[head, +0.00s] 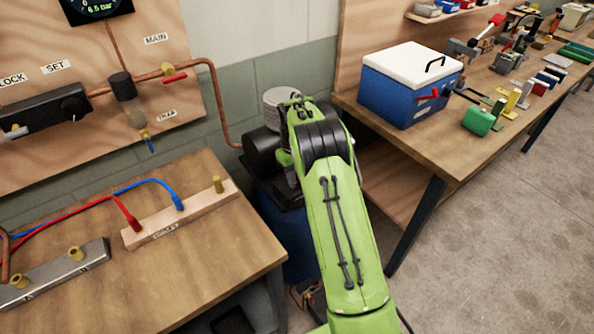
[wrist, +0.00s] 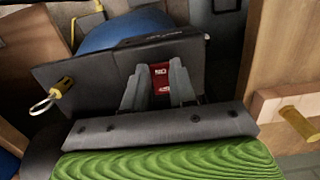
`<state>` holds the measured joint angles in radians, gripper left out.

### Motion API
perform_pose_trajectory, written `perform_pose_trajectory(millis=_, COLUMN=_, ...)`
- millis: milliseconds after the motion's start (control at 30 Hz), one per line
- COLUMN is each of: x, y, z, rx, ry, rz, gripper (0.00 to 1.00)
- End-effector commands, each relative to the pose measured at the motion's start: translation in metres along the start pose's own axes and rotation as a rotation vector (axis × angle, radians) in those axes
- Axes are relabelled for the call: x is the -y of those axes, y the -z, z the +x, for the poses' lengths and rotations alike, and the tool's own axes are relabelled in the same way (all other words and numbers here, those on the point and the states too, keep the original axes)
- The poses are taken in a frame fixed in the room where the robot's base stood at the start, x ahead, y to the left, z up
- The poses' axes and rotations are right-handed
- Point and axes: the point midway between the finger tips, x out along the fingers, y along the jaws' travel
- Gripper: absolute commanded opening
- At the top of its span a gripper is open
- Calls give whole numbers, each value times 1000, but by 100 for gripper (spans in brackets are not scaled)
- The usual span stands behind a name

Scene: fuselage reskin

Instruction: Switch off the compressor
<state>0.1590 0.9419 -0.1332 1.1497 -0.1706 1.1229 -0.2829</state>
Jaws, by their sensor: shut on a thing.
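The compressor stands on the floor between two benches, with a dark motor (head: 262,152) and a blue tank (head: 285,232) in the head view. My green arm covers part of it and hides my gripper there. In the wrist view the blue tank (wrist: 128,30) lies behind a dark panel (wrist: 85,75). A red switch (wrist: 160,70) with white marks sits on that panel. My gripper (wrist: 160,88) has its two grey fingers shut on the red switch, one on each side. The switch's exact position is hard to read.
A brass fitting with a ring (wrist: 52,94) sticks out left of the fingers. The left bench (head: 225,260) holds a wooden manifold (head: 190,213) with red and blue hoses. A blue cooler (head: 408,88) stands on the right bench. A copper pipe (head: 216,95) runs down to the compressor.

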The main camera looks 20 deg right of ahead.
Motion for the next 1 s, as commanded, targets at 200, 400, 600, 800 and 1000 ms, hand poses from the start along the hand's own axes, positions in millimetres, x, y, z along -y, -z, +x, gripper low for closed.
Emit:
perform_pose_trajectory(millis=200, x=0, y=3, z=-9, rx=109, ry=-1, rz=-1, gripper=0)
perform_pose_trajectory(millis=400, x=0, y=5, z=-7, rx=167, ry=-1, rz=0, gripper=0)
perform_pose_trajectory(millis=600, x=0, y=5, z=-5, rx=174, ry=-2, rz=0, gripper=0)
perform_pose_trajectory(millis=800, x=0, y=5, z=-4, rx=174, ry=-2, rz=0, gripper=33)
perform_pose_trajectory(millis=1000, x=0, y=5, z=-4, rx=175, ry=-1, rz=0, gripper=51)
